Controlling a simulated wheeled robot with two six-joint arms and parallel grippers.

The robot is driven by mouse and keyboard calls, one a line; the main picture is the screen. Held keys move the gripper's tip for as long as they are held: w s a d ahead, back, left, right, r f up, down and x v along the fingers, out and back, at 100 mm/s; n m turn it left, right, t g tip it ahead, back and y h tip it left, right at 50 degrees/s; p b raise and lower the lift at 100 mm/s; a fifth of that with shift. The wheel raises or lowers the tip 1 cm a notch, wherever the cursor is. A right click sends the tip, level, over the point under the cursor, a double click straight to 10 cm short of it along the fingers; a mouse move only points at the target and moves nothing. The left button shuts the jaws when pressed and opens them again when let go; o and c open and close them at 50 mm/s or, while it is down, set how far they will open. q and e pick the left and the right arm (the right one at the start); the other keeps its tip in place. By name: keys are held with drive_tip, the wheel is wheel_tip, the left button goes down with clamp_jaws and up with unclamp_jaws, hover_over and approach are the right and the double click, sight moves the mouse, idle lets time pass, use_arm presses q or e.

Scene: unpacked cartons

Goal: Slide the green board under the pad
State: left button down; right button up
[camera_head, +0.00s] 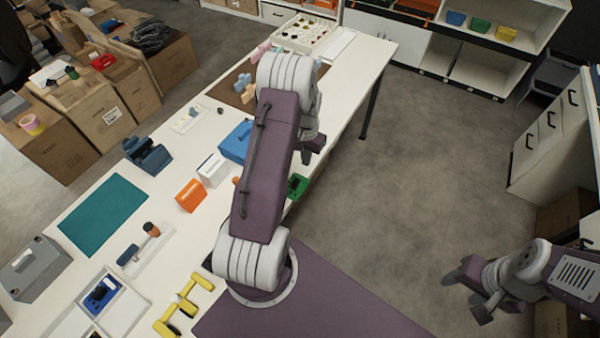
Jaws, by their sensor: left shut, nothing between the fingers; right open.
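A small green piece (298,186) with dark parts, possibly the green board, lies at the table's right edge, partly hidden behind my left arm. A flat teal-green mat (103,215) lies on the left of the table; I cannot tell whether it is the pad. A flat brown sheet (229,95) lies farther back with small blocks on it. My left gripper (312,148) is shut and empty, beyond the green piece near the table's right edge, partly hidden by its arm. My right gripper (467,296) is open and empty over the floor at lower right.
The white table (365,62) holds a blue box (236,142), an orange box (190,195), a hammer (139,244), a yellow tool (184,304) and a grey toolbox (34,268). Cartons (104,118) stand left of it. Floor (420,170) to the right is clear.

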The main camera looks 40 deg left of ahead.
sight(301, 178)
use_arm(q)
wheel_tip(301, 178, down, 4)
drive_tip(key=shift+r, duration=0.1)
drive_tip(key=s, duration=0.1)
drive_tip(key=s+p, duration=0.1)
drive_tip(key=s, duration=0.1)
drive_tip(key=shift+s+d, duration=0.2)
drive_tip(key=shift+s, duration=0.3)
drive_tip(key=shift+s, duration=0.1)
